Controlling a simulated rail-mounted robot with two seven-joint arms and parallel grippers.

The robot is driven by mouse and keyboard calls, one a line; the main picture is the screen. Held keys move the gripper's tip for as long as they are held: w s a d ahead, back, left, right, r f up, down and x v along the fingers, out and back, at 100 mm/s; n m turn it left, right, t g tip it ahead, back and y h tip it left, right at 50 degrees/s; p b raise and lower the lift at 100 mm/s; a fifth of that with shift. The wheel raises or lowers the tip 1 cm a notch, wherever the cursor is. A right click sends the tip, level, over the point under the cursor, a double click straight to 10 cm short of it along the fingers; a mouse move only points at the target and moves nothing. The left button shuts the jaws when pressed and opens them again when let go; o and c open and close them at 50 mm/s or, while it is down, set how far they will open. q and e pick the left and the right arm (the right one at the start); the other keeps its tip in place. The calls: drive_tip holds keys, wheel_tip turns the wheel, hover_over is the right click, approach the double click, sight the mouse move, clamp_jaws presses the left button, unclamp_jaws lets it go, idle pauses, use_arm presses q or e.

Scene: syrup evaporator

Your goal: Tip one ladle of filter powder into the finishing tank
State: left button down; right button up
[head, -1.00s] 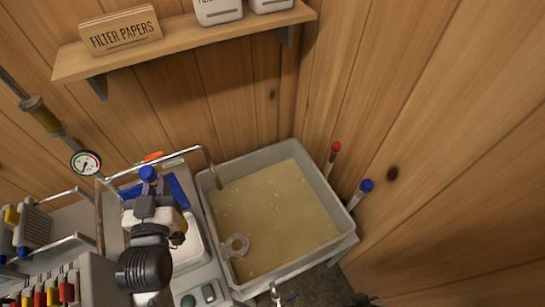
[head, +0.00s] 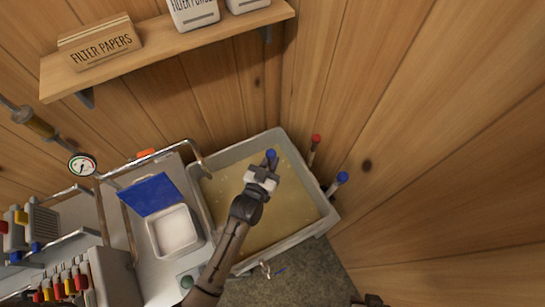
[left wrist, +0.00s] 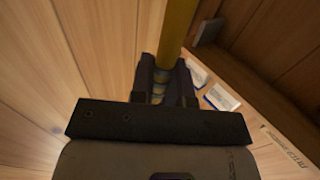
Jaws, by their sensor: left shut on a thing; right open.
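My left gripper (head: 264,175) is over the finishing tank (head: 328,222), a pale grey square tank of yellowish liquid. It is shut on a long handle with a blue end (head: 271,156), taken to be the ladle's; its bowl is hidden. In the left wrist view the fingers (left wrist: 165,85) close around a yellow shaft (left wrist: 178,30). The open powder box (head: 176,231) holds white powder, and its blue lid (head: 152,195) is tilted back. My right gripper (head: 373,300) is barely in view at the bottom edge and is open.
A curved metal pipe (head: 197,160) reaches the tank's back left corner. Rods with a red knob (head: 316,138) and a blue knob (head: 342,177) stand along its right side. A shelf (head: 165,52) with a filter papers box (head: 100,43) hangs above. A small tap (head: 266,270) is at the front.

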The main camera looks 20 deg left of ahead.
use_arm(q)
drive_tip(key=shift+s+a+f+n, duration=0.1)
drive_tip(key=shift+s+f+n, duration=0.1)
drive_tip(key=shift+f, duration=0.3)
drive_tip(key=shift+s+f+n, duration=0.1)
drive_tip(key=shift+f+n, duration=0.1)
drive_tip(key=shift+f, duration=0.3)
drive_tip(key=w+a+f+n+g+h+b, duration=0.2)
drive_tip(key=a+f+n+b, duration=0.8)
drive_tip(key=f+n+b, duration=0.4)
drive_tip(key=shift+w+a+f+n+b, duration=0.2)
drive_tip(key=shift+w+f+n+b, duration=0.1)
drive_tip(key=shift+f+n, duration=0.1)
use_arm(e)
wheel_tip(320, 180, down, 14)
use_arm(q)
drive_tip(key=shift+r, duration=0.1)
